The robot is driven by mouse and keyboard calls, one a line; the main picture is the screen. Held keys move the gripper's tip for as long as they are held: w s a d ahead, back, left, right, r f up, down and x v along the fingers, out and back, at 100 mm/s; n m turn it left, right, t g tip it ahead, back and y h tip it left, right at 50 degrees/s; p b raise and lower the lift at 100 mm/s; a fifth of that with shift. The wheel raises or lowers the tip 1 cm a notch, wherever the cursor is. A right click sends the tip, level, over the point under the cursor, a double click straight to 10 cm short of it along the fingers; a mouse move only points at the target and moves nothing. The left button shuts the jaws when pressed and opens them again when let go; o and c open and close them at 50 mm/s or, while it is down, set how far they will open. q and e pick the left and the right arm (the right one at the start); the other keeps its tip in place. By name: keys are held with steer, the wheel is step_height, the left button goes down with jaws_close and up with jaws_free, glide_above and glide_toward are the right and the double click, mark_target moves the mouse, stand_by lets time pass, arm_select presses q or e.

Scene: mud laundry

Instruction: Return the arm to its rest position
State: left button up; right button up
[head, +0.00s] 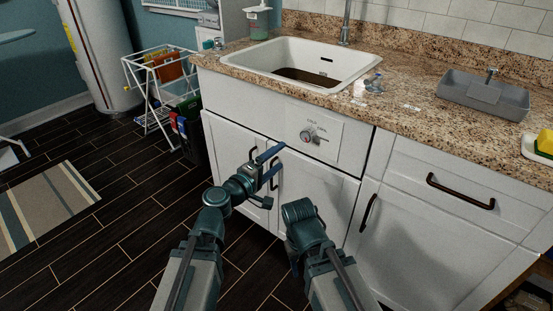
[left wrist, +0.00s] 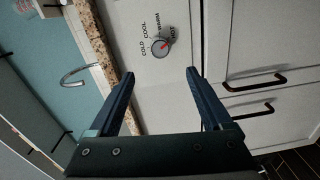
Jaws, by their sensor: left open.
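My left arm comes in from the lower left of the head view, with the left gripper (head: 272,165) in front of the white cabinet doors under the sink. In the left wrist view the two fingers of the left gripper (left wrist: 162,78) are spread apart with nothing between them. Beyond them is a panel with a temperature dial (left wrist: 160,47), its red mark toward HOT. The dial (head: 307,136) also shows in the head view, to the right of and above the gripper. My right arm (head: 305,225) stands beside the left one; its fingers are hidden.
A white sink (head: 340,87) is set in the granite counter (head: 430,122). A grey tray (head: 510,103) sits on the counter at the right. Dark cabinet handles (head: 460,191) stick out. A drying rack (head: 150,105) stands at the left. The dark floor (head: 110,225) in front is clear beside a striped rug (head: 50,205).

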arm_select(q)
steer(key=s+a+f+m+g+y, duration=0.1)
steer(key=s+f+m+g+y, duration=0.2)
steer(key=f, duration=0.4)
steer(key=s+a+f+m+g, duration=0.1)
steer(key=s+f+m+g, duration=0.35)
steer(key=f, duration=0.25)
steer(key=s+a+f+m+g+y, duration=0.1)
steer(key=s+a+f+g+y, duration=0.25)
steer(key=a, duration=0.35)
steer(key=s+a+f+m+g+y, duration=0.1)
steer(key=s+a+f+g+y, duration=0.1)
steer(key=s+a+f+y, duration=0.3)
steer(key=s+d+r+m+g, duration=0.1)
steer(key=s+d+m, duration=0.35)
steer(key=d, duration=0.55)
step_height(320, 180, up, 33)
steer(key=p, duration=3.2)
steer(key=shift+f, duration=0.2)
